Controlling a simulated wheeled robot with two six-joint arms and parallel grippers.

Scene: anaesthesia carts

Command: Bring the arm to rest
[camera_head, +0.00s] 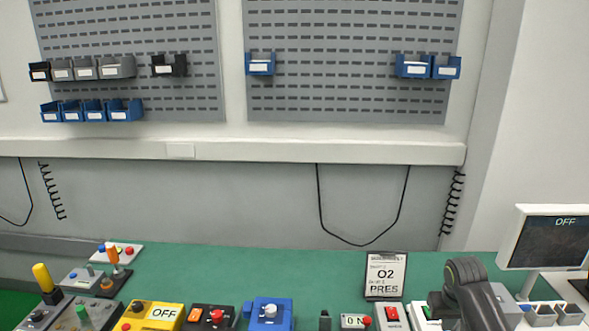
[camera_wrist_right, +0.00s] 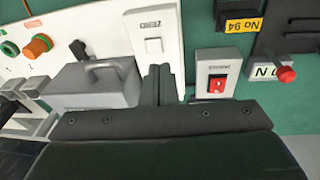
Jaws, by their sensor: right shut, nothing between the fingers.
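My right arm (camera_head: 470,290) comes up from the bottom right in the head view, over the right part of the green bench. Its fingertips cannot be made out there. In the right wrist view my right gripper (camera_wrist_right: 158,72) is shut, its two dark fingers together with nothing between them. The fingers lie over a white panel, between a grey box with a handle (camera_wrist_right: 95,86) and a small box with a red switch (camera_wrist_right: 216,84). I cannot tell whether they touch anything. My left gripper is not in view.
A row of control boxes, including a yellow one marked OFF (camera_head: 150,317) and a blue one (camera_head: 270,314), lines the bench's front. An O2 sign (camera_head: 385,275) and a monitor (camera_head: 549,238) stand at the right. The green bench middle (camera_head: 230,270) is clear.

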